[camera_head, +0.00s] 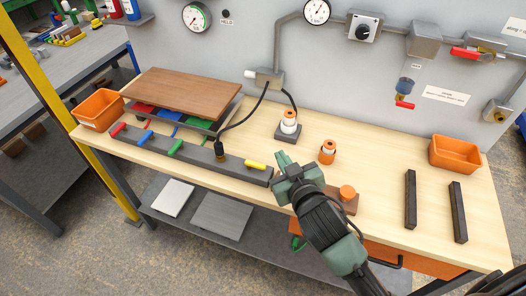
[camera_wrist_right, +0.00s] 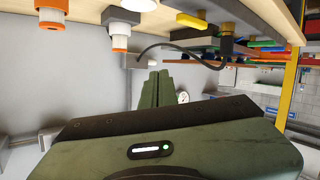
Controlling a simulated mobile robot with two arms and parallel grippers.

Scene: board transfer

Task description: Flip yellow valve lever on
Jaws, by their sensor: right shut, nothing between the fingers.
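The yellow valve lever (camera_head: 255,164) is at the right end of a dark bar (camera_head: 205,158) along the table's front. It lies roughly along the bar, while the red (camera_head: 118,130), blue (camera_head: 145,137) and green (camera_head: 175,148) levers slant across it. In the right wrist view, which is upside down, the yellow lever (camera_wrist_right: 191,20) shows at the top. My right gripper (camera_head: 284,158) is shut and empty, just right of the bar's end and apart from the lever. Its closed fingers (camera_wrist_right: 155,90) also show in the wrist view. My left gripper is not in view.
A black cable with a plug (camera_head: 219,150) stands on the bar left of the yellow lever. Orange-and-white parts (camera_head: 289,122) stand behind my gripper. A brown board (camera_head: 185,93) lies at left rear. Clear tabletop lies right of my arm, before two dark bars (camera_head: 410,200).

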